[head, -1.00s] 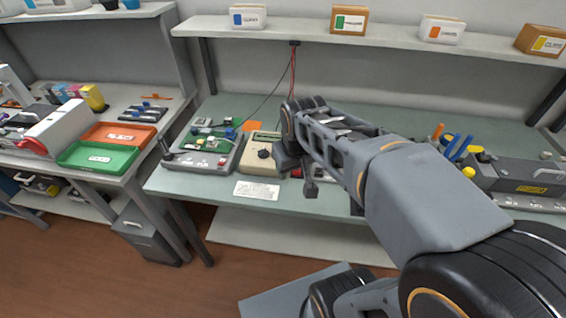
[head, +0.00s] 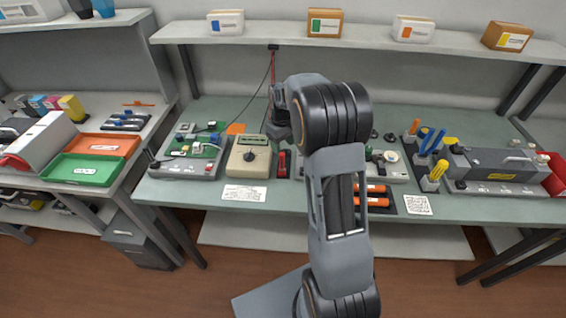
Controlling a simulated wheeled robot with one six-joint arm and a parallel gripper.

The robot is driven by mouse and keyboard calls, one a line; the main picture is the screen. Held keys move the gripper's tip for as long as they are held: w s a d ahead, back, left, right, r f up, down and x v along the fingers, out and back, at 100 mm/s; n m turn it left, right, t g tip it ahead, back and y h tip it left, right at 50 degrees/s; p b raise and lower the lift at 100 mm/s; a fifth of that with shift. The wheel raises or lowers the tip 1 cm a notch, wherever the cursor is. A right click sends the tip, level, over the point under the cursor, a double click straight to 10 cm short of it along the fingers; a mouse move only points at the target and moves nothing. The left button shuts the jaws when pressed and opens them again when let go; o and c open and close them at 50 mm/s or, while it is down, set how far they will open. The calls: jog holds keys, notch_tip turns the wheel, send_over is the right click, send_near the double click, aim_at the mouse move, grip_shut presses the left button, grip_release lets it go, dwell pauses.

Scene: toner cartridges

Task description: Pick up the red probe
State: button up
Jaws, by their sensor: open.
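A red lead (head: 272,68) and a thin black lead (head: 263,96) hang from a dark hook (head: 273,47) under the shelf edge. The red lead drops behind my gripper, and its lower end is hidden. I cannot make out a separate red probe tip there. My gripper (head: 275,112) is open, small in view, in front of the red lead. I see nothing held in it. A small red block (head: 283,163) stands on the bench below it, beside the beige meter (head: 249,157); I cannot tell what it is.
A green circuit board station (head: 188,155) is left of the meter. My arm covers the bench middle. A tool holder (head: 432,165) and grey machine (head: 495,170) stand right. Green (head: 82,170) and orange trays lie on the left bench. The shelf (head: 380,44) runs above.

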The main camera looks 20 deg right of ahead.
aim_at(282, 154)
jog(key=shift+a+f+p, duration=0.1)
jog(key=shift+f+p, duration=0.7)
jog(key=shift+f, duration=3.05)
jog(key=shift+c, duration=0.3)
grip_shut()
jog(key=shift+r, duration=0.1)
